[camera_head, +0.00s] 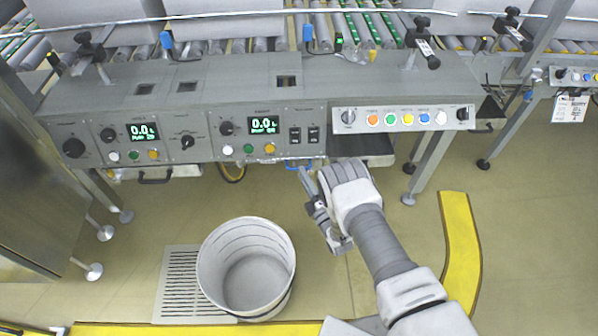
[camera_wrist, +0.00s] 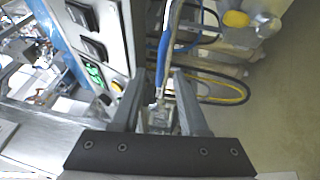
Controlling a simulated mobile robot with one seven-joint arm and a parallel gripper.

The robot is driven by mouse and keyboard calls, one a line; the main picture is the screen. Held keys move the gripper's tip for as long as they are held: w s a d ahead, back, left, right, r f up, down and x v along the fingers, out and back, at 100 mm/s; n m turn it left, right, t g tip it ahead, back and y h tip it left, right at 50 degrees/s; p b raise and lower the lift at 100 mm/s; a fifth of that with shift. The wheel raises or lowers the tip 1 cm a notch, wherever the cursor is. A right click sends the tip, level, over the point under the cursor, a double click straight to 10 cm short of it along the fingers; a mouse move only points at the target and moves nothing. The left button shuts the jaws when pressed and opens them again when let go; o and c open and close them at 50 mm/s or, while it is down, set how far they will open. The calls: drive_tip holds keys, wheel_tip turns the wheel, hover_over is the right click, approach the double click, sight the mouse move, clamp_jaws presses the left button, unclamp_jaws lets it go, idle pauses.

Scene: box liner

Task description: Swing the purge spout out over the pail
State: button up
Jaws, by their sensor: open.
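The white pail (camera_head: 245,240) stands upright on the floor, partly over a slotted floor grate. My gripper (camera_wrist: 160,76) is open, just under the front edge of the control console. In the head view my gripper (camera_head: 307,178) is right of and beyond the pail, partly hidden by my wrist. A thin blue and grey pipe (camera_wrist: 163,55), apparently the purge spout, runs down between the spread fingers in the wrist view. In the head view a bit of blue (camera_head: 291,164) shows under the console beside my gripper. I cannot tell whether the fingers touch the pipe.
The console (camera_head: 230,95) with buttons and displays overhangs the space above my gripper. Yellow and blue hoses (camera_wrist: 225,92) curve beside the right finger. A yellow floor strip (camera_head: 458,240) lies at the right. The floor between pail and console is clear.

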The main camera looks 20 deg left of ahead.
drive_tip(key=shift+b+x, duration=0.4)
drive_tip(key=shift+x, duration=1.55)
clamp_jaws()
